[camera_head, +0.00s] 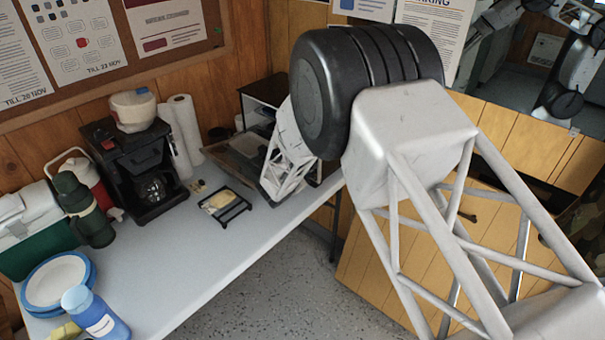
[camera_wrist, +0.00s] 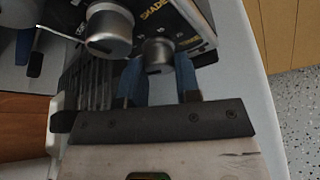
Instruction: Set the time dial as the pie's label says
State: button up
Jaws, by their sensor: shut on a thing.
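In the wrist view, my gripper (camera_wrist: 160,72) has its two blue fingers on either side of a round grey dial (camera_wrist: 158,50) on a dark control panel (camera_wrist: 188,22), closed on it. A larger silver dial (camera_wrist: 109,28) is beside it on the left. Yellow lettering on the panel is slanted and only partly readable. In the head view, the dark oven-like box (camera_head: 268,90) is partly behind my arm, and my gripper is hidden there. A pale yellowish flat item (camera_head: 217,201), perhaps the pie or its packet, lies on a black rack (camera_head: 236,212). No pie label is readable.
A black coffee maker (camera_head: 135,165), paper towel rolls (camera_head: 186,130), a green flask (camera_head: 85,208), blue-rimmed plates (camera_head: 57,282) and a blue bottle (camera_head: 97,315) stand on the pale table (camera_head: 190,262). Its middle is clear.

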jog(key=shift+m, duration=0.5)
jog(key=o, duration=0.9)
jog(key=shift+s, duration=0.1)
jog(key=shift+v, duration=3.85)
jog(key=shift+d, duration=0.15)
